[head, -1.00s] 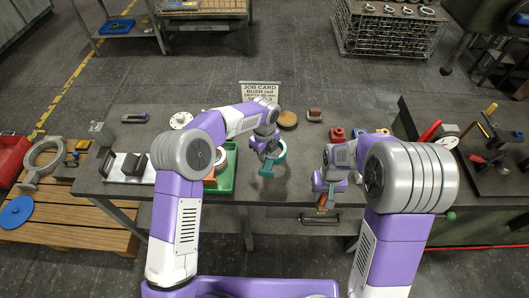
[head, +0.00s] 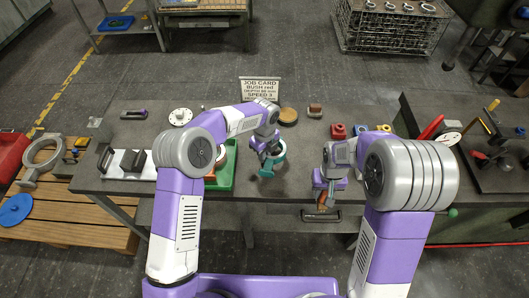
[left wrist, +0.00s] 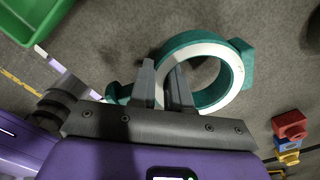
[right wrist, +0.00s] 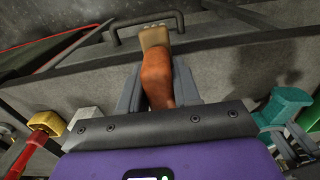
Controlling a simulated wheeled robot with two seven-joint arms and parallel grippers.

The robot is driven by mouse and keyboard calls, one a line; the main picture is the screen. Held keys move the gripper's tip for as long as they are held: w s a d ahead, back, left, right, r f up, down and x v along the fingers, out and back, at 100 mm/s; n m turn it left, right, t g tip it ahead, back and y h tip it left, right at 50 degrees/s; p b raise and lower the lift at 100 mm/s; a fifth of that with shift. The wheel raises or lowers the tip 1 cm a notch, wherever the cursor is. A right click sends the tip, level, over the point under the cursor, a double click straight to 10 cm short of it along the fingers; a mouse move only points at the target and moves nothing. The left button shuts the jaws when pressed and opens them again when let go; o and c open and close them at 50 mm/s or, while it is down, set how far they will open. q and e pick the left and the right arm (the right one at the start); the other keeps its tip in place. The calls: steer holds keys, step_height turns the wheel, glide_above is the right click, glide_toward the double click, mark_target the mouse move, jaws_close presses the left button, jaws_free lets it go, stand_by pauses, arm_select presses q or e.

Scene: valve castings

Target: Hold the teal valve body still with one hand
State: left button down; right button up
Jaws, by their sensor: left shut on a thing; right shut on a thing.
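My right gripper (head: 328,190) is shut on an orange-brown handled tool (right wrist: 157,78) with a tan end, apart from the valve body. A teal part also shows at the right of the right wrist view (right wrist: 285,105).
The grey bench (head: 230,110) carries a job card (head: 260,88), a green tray (head: 226,184) and red (head: 338,131), blue and yellow blocks. A drawer handle (head: 322,217) is below the right gripper. A darker bench with tools (head: 475,190) stands at the right.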

arm_select(q)
steer(key=shift+f+b, duration=0.4)
steer(key=shift+f, duration=0.25)
arm_select(e)
steer(key=shift+f, duration=0.45)
arm_select(q)
steer(key=shift+f, duration=0.2)
arm_select(e)
steer(key=shift+s+f, duration=0.1)
jaws_close()
arm_select(q)
steer(key=shift+f, duration=0.1)
